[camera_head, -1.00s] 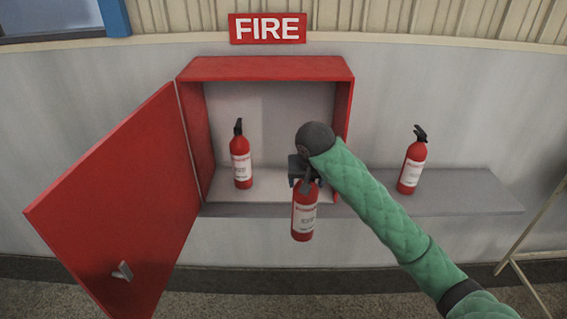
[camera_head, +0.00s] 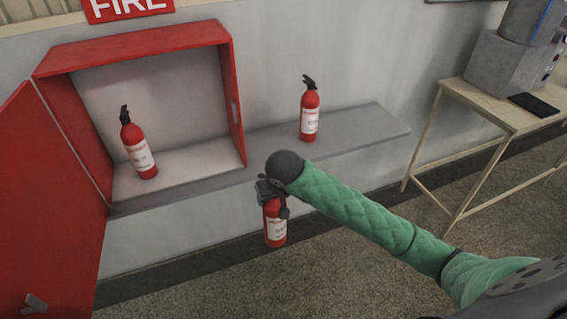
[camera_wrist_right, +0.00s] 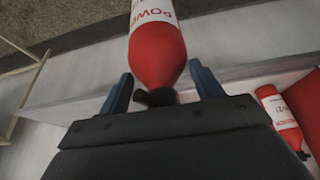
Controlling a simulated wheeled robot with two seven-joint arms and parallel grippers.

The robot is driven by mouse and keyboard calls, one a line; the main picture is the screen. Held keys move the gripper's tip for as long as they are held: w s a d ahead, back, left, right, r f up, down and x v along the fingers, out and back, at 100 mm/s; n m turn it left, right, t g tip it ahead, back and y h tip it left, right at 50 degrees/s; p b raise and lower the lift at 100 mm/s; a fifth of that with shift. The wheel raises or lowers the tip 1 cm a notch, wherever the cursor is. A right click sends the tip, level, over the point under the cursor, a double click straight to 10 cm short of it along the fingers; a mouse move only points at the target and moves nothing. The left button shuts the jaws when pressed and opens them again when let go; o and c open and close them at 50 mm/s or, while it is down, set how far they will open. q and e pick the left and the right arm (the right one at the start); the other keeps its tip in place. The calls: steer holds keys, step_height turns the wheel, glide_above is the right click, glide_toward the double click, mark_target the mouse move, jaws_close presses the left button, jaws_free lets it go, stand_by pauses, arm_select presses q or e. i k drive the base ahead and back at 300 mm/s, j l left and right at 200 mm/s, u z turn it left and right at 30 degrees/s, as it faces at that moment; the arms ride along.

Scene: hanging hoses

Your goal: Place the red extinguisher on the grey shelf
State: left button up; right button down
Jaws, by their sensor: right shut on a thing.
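My right gripper (camera_head: 270,190) is shut on a red extinguisher (camera_head: 275,222) by its top and holds it upright in the air, in front of the shelf. The held extinguisher also shows between the fingers in the right wrist view (camera_wrist_right: 157,50). The grey shelf (camera_head: 365,128) runs along the wall behind it. A second red extinguisher (camera_head: 309,112) stands on the shelf, right of the red cabinet. A third red extinguisher (camera_head: 139,148) stands inside the cabinet. My left gripper is not in view.
The red cabinet (camera_head: 238,100) is open, its door (camera_head: 50,200) swung out to the left. A wooden table (camera_head: 510,112) with grey equipment (camera_head: 505,62) and a black flat object (camera_head: 534,104) stands at the right. The shelf's right end is bare.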

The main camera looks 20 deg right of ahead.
mark_target(376, 119)
steer(key=z, duration=0.8)
steer(key=i+j+z, duration=0.1)
steer(key=z, duration=0.9)
steer(key=i+j, duration=0.3)
steer(key=j, duration=0.15)
steer(key=i+j, duration=0.25)
steer(key=j, duration=0.15)
steer(key=i+j, duration=0.3)
steer(key=j, duration=0.15)
